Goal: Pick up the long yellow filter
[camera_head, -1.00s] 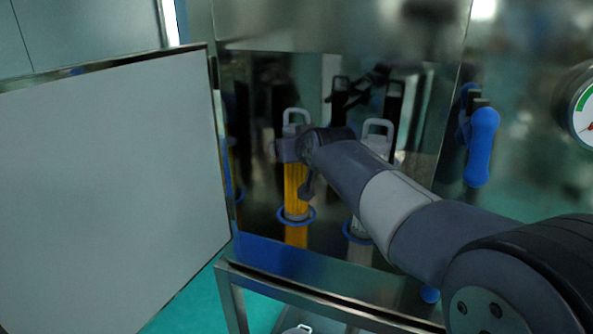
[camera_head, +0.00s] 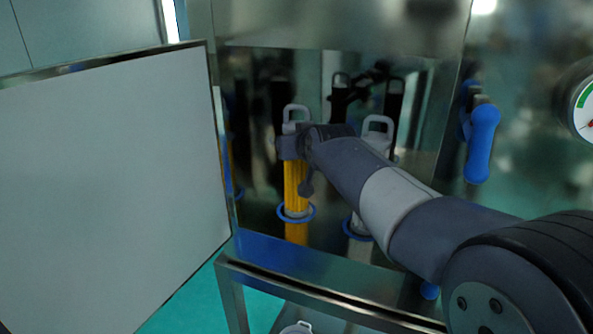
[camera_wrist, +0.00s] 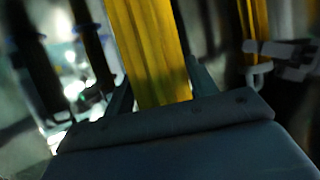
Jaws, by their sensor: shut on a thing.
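The long yellow filter (camera_head: 296,187) stands upright in the steel cabinet, with a pale loop handle on top and a blue ring (camera_head: 296,213) around its lower part. My gripper (camera_head: 290,150) is at the filter's upper part, just below the handle. In the wrist view the yellow filter (camera_wrist: 146,45) runs between the two fingers of my gripper (camera_wrist: 158,88), which is shut on it. My gripper and wrist hide part of the filter's top. Its lower end, below the ring, shows only in part.
A white-handled filter (camera_head: 378,133) stands to the right, partly behind my arm, within its own blue ring. The open cabinet door (camera_head: 110,190) is on the left. A blue handle (camera_head: 482,143) is on the right. Mirror-like steel walls show reflections.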

